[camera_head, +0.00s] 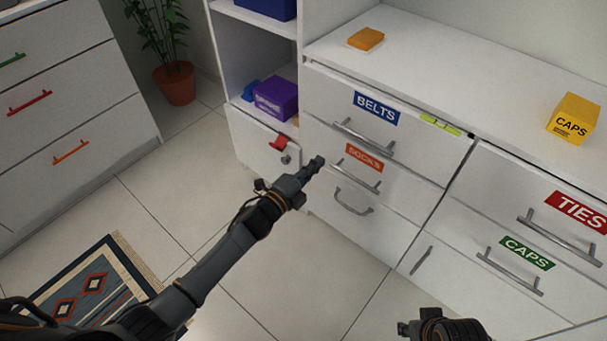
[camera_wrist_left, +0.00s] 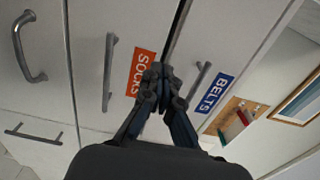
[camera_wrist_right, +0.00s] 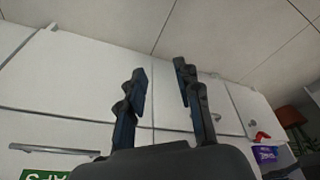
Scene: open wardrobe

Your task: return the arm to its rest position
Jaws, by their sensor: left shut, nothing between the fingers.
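My left gripper (camera_head: 314,165) reaches in from the left, in front of the wardrobe's drawer fronts near the socks drawer (camera_head: 376,208). In the left wrist view its fingers (camera_wrist_left: 158,74) meet, shut and empty, across the view of the orange SOCKS label (camera_wrist_left: 142,72) and beside the blue BELTS label (camera_wrist_left: 212,92). Any gap between fingertips and drawer front is hard to judge. My right gripper (camera_head: 404,329) shows only partly at the bottom edge. In the right wrist view its fingers (camera_wrist_right: 160,70) stand apart with nothing between them, before white fronts.
A yellow CAPS box (camera_head: 573,118) and an orange box (camera_head: 366,39) sit on the top. A purple box (camera_head: 277,98) stands in a cubby. A patterned rug (camera_head: 98,285) lies lower left; the tiled floor between is clear.

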